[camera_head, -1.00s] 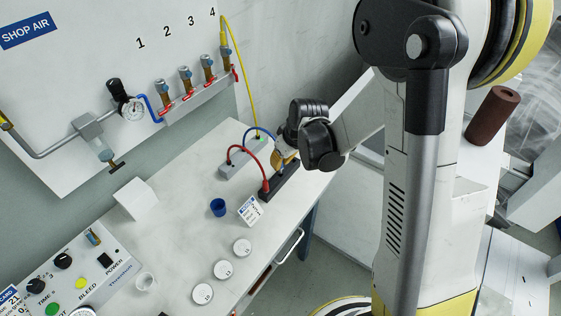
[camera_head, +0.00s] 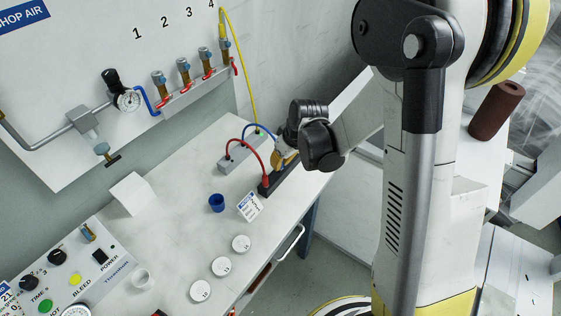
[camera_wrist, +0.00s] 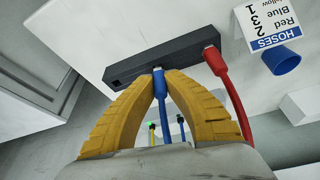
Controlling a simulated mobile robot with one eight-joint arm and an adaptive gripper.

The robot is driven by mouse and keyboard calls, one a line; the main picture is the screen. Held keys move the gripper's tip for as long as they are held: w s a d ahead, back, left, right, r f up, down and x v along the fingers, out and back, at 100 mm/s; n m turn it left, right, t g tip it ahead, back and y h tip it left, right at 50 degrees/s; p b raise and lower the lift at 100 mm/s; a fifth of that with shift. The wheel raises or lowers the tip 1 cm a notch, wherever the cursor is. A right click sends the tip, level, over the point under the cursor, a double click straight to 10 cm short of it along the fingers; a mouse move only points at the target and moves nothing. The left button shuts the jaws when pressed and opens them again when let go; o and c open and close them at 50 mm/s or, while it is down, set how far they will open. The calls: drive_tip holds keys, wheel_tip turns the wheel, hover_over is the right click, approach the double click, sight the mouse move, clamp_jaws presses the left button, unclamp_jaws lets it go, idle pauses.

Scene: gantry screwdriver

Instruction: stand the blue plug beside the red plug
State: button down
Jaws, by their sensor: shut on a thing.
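The black socket strip (camera_wrist: 135,66) lies on the table and also shows in the head view (camera_head: 291,176). The red plug (camera_wrist: 214,58) stands in the strip's right end in the wrist view; its red hose (camera_head: 264,156) arches away in the head view. My gripper (camera_wrist: 161,76), with yellow fingers, is shut on the blue plug (camera_wrist: 160,84) and holds it at the strip, apart from the red plug. The blue plug's tip meets the strip near its middle; I cannot tell how deep it sits. In the head view my gripper (camera_head: 285,158) mostly hides the blue plug.
A grey manifold (camera_head: 236,156) with hose ends lies behind the strip. A blue cup (camera_head: 216,203) and a hose card (camera_head: 249,206) stand in front of it. Several white discs (camera_head: 241,243) lie nearer the table's edge. A valve panel (camera_head: 60,110) rises at the back left.

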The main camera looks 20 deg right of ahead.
drive_tip(key=shift+f, duration=0.35)
drive_tip(key=c, duration=1.5)
unclamp_jaws()
drive_tip(key=shift+o, duration=0.2)
drive_tip(key=v, duration=1.2)
drive_tip(key=s+a+r+m+t+h, duration=0.1)
drive_tip(key=s+r+m, duration=0.1)
drive_tip(key=s, duration=0.6)
drive_tip(key=s+r+m+t, duration=0.2)
drive_tip(key=s+r, duration=0.3)
drive_tip(key=s, duration=0.3)
drive_tip(key=shift+a+r+m+h, duration=0.3)
drive_tip(key=shift+a+m+h, duration=0.1)
